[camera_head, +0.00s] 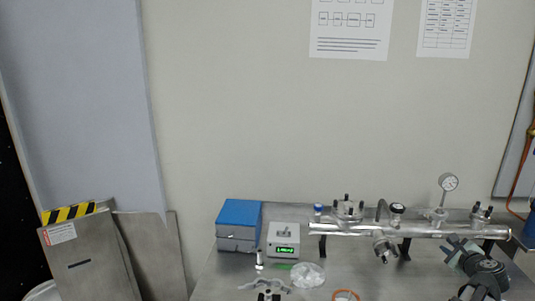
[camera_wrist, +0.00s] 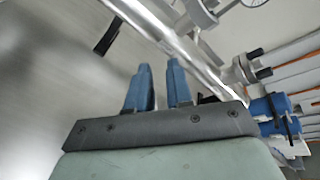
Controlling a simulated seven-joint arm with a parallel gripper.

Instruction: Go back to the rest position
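My gripper (camera_wrist: 160,72) shows two blue fingers side by side in the wrist view, with a gap between them and nothing held. A shiny metal tube (camera_wrist: 178,45) runs diagonally close beyond the fingertips; I cannot tell whether they touch it. In the head view, my grey-green arm is at the lower right, in front of the right end of the horizontal vacuum tube (camera_head: 350,229). The fingers are hard to make out there.
The metal table (camera_head: 215,280) holds a blue-topped drawer box (camera_head: 240,213), a green-display instrument (camera_head: 284,240), a clear plastic bag (camera_head: 308,275) and an orange-rimmed dish (camera_head: 346,296). Metal panels (camera_head: 88,262) lean at left.

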